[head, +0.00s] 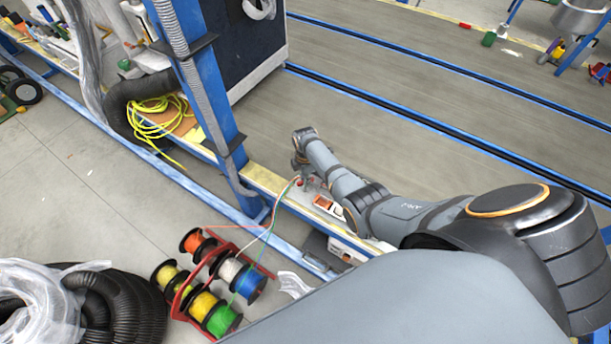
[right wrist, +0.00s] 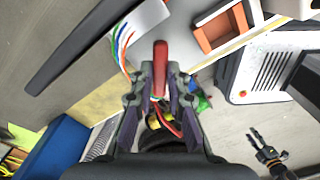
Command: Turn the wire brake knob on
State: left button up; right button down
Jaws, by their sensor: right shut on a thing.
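A red lever-like handle (right wrist: 160,58), which looks like the wire brake knob, stands between the fingertips of my right gripper (right wrist: 160,84) in the right wrist view. The fingers are shut on it. In the head view my right gripper (head: 301,176) reaches down to the machine on the blue bench; the knob is too small there to tell apart. Thin coloured wires (right wrist: 122,45) run into the white machine housing (right wrist: 148,20) beside the knob. What looks like my left gripper (right wrist: 258,137) shows small at the lower right of the right wrist view, its fingers apart and empty.
Coloured wire spools on a red rack (head: 213,246) stand on the floor before the bench. A blue post (head: 213,100) rises left of my right gripper. An orange-and-white box (right wrist: 219,27) sits close right of the knob. Black hoses (head: 118,305) lie at lower left.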

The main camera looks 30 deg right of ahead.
jog(key=m+p, duration=0.1)
jog(key=m, duration=0.4)
jog(key=shift+r+m, duration=0.1)
jog(key=shift+m, duration=0.2)
jog(key=m+p, duration=0.1)
jog(key=m, duration=0.4)
jog(key=shift+m, duration=0.3)
jog(key=c, duration=1.3)
grip_release()
notch_tip(320, 180, up, 12)
jog(key=shift+f, duration=0.1)
